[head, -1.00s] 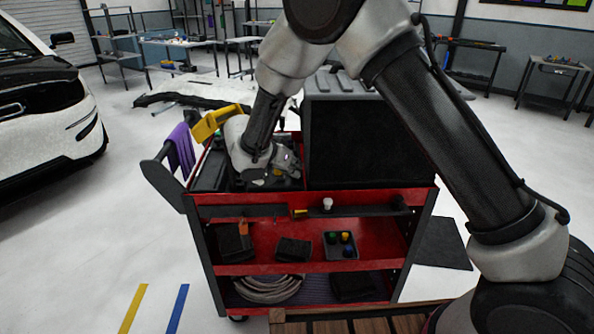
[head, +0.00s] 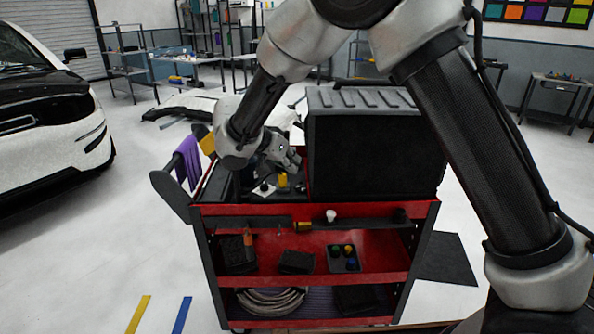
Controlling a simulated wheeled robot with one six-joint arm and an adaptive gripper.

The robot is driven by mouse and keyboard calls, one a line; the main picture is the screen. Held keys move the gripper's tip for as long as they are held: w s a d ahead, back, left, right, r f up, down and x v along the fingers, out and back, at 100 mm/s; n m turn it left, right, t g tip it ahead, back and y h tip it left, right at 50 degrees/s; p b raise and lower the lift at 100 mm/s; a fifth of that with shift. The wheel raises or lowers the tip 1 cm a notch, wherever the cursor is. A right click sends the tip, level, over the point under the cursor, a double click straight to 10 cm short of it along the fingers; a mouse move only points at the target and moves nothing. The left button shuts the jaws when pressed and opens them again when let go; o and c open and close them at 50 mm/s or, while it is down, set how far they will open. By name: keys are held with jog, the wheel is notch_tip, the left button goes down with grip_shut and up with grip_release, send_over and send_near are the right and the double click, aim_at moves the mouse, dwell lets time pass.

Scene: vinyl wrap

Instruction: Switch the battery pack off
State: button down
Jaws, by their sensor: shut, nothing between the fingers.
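My gripper (head: 292,162) is shut and empty. It hangs just above the top of the red cart (head: 300,209), left of a large dark ribbed-lid case (head: 375,150). Below the fingers is a dark item with a yellow part (head: 283,182) and a small pale label-like patch beside it. I cannot tell for sure which thing is the battery pack, and no switch can be made out. My wrist and forearm hide part of the cart top.
A purple cloth (head: 188,163) hangs at the cart's left handle. The lower shelves hold small dark bins, a tray of colored caps (head: 343,258) and a coiled hose (head: 270,300). A white car (head: 50,130) stands left. Open floor lies between.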

jog(key=v, duration=0.2)
jog(key=shift+s+d+r, duration=0.1)
jog(key=shift+s+r, duration=0.1)
jog(key=shift+s, duration=0.1)
jog(key=s+d+f+n+g, duration=0.25)
jog(key=s+n, duration=0.25)
jog(key=n, duration=0.3)
jog(key=s+d+r+y, duration=0.2)
jog(key=s+d+r, duration=0.3)
jog(key=s+d, duration=0.3)
jog(key=s+d+r+y, duration=0.2)
jog(key=s+d+r, duration=0.2)
jog(key=s+d, duration=0.5)
jog(key=s+d+r+m+y, duration=0.1)
jog(key=s+d+r, duration=0.4)
jog(key=d, duration=1.2)
jog(key=s+y, duration=0.1)
jog(key=s, duration=0.2)
jog(key=shift+s+r+t+y, duration=0.15)
jog(key=shift+r+t+y, duration=0.2)
jog(key=shift+y, duration=0.05)
